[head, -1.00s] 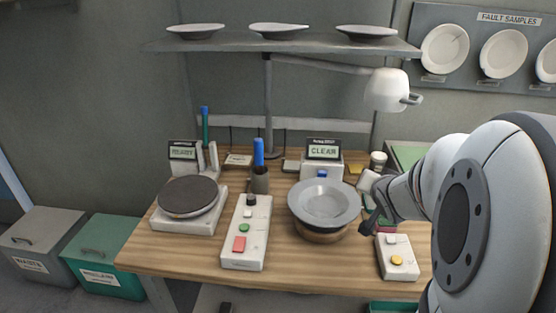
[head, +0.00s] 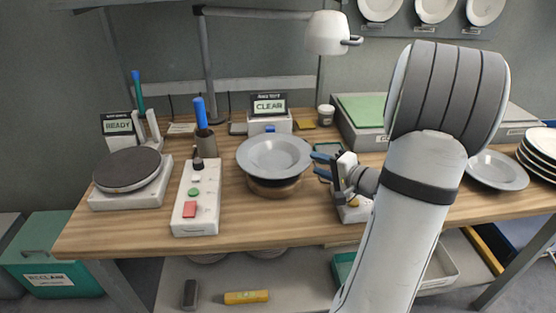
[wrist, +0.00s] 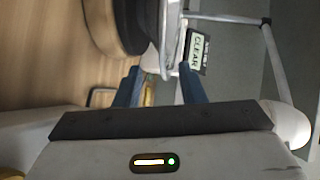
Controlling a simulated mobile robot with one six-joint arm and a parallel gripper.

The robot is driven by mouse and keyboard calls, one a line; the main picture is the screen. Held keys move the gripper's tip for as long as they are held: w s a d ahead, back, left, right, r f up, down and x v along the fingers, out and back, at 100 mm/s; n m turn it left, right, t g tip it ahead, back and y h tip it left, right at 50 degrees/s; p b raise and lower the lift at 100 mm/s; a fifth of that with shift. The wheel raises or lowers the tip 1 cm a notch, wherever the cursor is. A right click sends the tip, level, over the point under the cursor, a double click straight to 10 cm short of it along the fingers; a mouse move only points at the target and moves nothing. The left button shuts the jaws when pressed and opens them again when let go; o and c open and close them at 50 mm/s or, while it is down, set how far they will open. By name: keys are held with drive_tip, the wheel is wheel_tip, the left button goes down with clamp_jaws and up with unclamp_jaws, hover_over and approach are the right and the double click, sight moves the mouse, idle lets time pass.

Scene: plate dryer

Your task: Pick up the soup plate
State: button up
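The soup plate (head: 274,153) is grey, wide-rimmed and deep, and sits level on a round wooden stand (head: 274,187) in the head view. My gripper (head: 320,165) is just right of the plate, its blue fingers spread and pointing at the near-right rim. In the wrist view the fingers of my gripper (wrist: 161,75) are apart, and the pale plate (wrist: 172,35) shows edge-on just ahead of and between their tips. I see no finger closed on the rim. The stand (wrist: 112,25) is partly cut off at the top there.
A white button box (head: 196,195) and a hot-plate-like device (head: 128,170) stand left of the plate. A CLEAR sign (head: 268,106) is behind it. A white control box (head: 352,210) lies under my gripper. Another grey plate (head: 497,170) and a plate stack (head: 540,150) are right.

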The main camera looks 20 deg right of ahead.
sight(310, 161)
drive_tip(key=x, duration=0.3)
drive_tip(key=shift+s+a, duration=0.15)
drive_tip(key=shift+a, duration=0.05)
drive_tip(key=shift+w+a, duration=0.1)
drive_tip(key=shift+w, duration=0.4)
drive_tip(key=shift+c, duration=0.6)
clamp_jaws()
